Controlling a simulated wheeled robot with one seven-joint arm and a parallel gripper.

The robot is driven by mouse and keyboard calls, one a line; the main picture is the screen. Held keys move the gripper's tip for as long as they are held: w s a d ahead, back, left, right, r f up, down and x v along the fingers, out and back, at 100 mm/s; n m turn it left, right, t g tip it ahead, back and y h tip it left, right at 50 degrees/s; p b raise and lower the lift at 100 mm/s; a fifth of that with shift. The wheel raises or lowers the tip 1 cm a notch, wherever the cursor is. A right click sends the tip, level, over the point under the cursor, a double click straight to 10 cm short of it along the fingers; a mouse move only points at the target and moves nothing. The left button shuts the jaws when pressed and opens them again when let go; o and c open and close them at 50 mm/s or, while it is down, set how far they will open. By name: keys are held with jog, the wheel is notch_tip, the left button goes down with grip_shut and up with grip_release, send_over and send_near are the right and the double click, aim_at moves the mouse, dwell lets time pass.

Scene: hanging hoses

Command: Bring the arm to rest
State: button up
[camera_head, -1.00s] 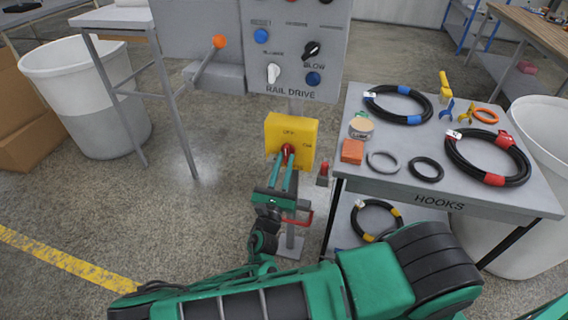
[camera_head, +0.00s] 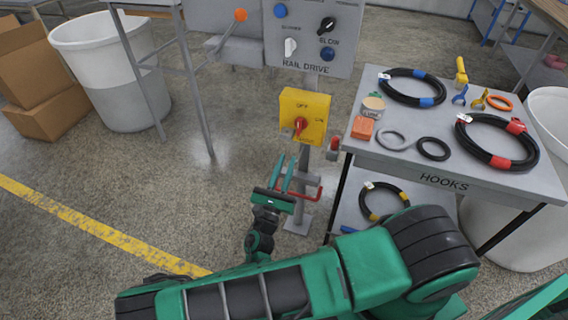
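My gripper (camera_head: 285,174) is in the middle of the head view, at the end of my green and black arm. Its two teal fingers stand apart with nothing seen between them, pointing up and away from me. The fingertips are below and a little left of the yellow switch box (camera_head: 305,116) with its red rotary knob (camera_head: 300,124), apart from it. The knob's handle stands roughly upright, towards the OFF mark.
A grey table marked HOOKS (camera_head: 443,181) stands at right, with hoses and rings on it. The RAIL DRIVE panel (camera_head: 312,40) is behind the box. A red bar (camera_head: 305,193) is close to my gripper.

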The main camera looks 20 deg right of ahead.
jog(key=shift+d, duration=0.1)
jog(key=s+d+r+m+g+y, duration=0.1)
jog(key=s+d+r+m+g, duration=0.2)
jog(key=s+d+m+g, duration=0.5)
jog(key=s+d+r+m+g+y, duration=0.2)
jog(key=s+d+r+m+g, duration=0.1)
jog(key=d+m+g, duration=0.8)
jog(key=s+a+r+m+t+y, duration=0.1)
jog(key=s+r+m+y, duration=1)
jog(key=s+r+m, duration=0.4)
jog(key=shift+s+a+r+m+t+y, duration=0.3)
jog(key=shift+s+a+r+t, duration=0.1)
jog(key=shift+s+r, duration=0.6)
jog(key=shift+w+f, duration=0.3)
jog(key=shift+w, duration=0.3)
